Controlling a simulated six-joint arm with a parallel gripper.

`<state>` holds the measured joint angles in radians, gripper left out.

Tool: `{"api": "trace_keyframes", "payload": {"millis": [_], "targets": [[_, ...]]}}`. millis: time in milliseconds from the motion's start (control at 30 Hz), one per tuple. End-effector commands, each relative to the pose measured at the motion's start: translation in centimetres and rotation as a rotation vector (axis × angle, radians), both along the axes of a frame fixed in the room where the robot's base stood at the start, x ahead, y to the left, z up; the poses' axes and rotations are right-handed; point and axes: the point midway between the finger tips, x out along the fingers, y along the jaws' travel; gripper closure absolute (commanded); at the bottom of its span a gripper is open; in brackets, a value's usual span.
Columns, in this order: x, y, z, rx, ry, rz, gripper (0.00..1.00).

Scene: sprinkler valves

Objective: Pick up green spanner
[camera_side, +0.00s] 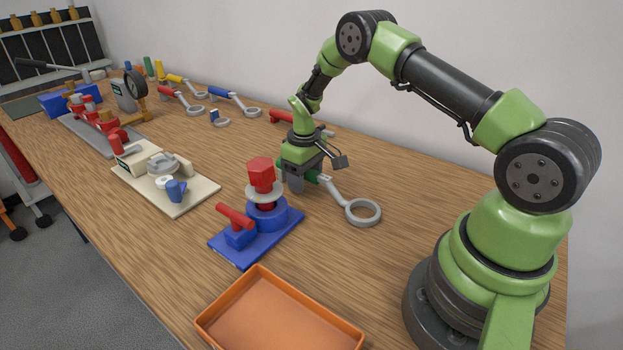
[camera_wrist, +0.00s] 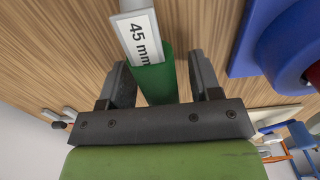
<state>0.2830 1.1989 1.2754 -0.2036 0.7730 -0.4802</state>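The green spanner lies on the wooden table in the side view, with its grey shaft and ring (camera_side: 363,212) to the right of my gripper (camera_side: 302,180). Most of its green handle is hidden there by the gripper. In the wrist view the green handle (camera_wrist: 155,80) runs between the two fingers of my gripper (camera_wrist: 160,85), with a white "45 mm" label on the shaft. The fingers stand apart on either side of the handle, with a visible gap on the right side. My gripper is open and low over the table.
A blue base (camera_side: 262,238) with a red hex valve (camera_side: 261,175) stands close to the left of my gripper. An orange tray (camera_side: 223,305) is at the front. A red spanner (camera_side: 282,116) lies behind. Blue and yellow spanners and valve fixtures are farther left.

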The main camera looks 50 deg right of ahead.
Motion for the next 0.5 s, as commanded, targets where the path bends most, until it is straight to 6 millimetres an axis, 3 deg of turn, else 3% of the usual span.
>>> {"api": "trace_keyframes", "payload": {"millis": [33,233,500], "targets": [[0.00,0.00,0.02,0.000,0.000,0.000,0.54],[0.00,0.00,0.03,0.000,0.000,0.000,1.00],[0.03,-0.01,0.08,0.000,-0.001,0.000,1.00]]}}
